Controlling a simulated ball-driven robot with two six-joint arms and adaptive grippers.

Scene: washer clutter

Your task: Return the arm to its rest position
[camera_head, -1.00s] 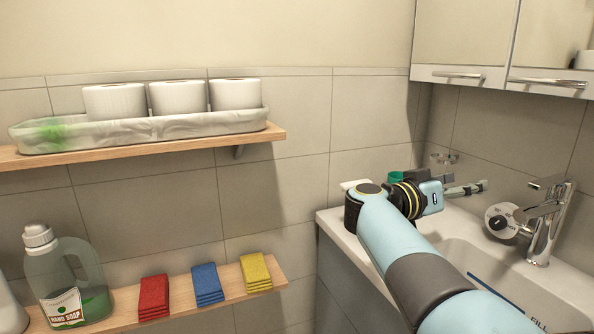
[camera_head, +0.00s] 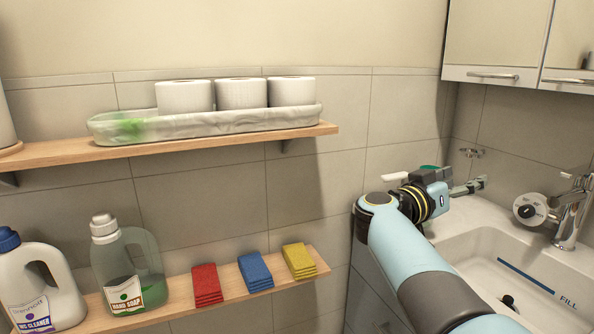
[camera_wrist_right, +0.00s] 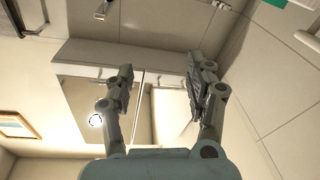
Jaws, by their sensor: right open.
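My right arm comes in from the lower right of the head view. Its gripper (camera_head: 468,187) is raised over the left rim of the white sink (camera_head: 478,232) and points right toward the faucet. In the right wrist view the two fingers of the right gripper (camera_wrist_right: 160,85) are spread wide apart, with nothing between them. Behind them that view shows a mirrored cabinet (camera_wrist_right: 165,112). My left gripper is not in either view.
A chrome faucet (camera_head: 568,212) and a round dial (camera_head: 530,209) stand at the sink's right. An upper shelf (camera_head: 200,140) holds a tray of paper rolls. A lower shelf holds soap (camera_head: 125,270), cleaner (camera_head: 38,285) and red (camera_head: 206,284), blue (camera_head: 255,271) and yellow (camera_head: 299,260) cloths.

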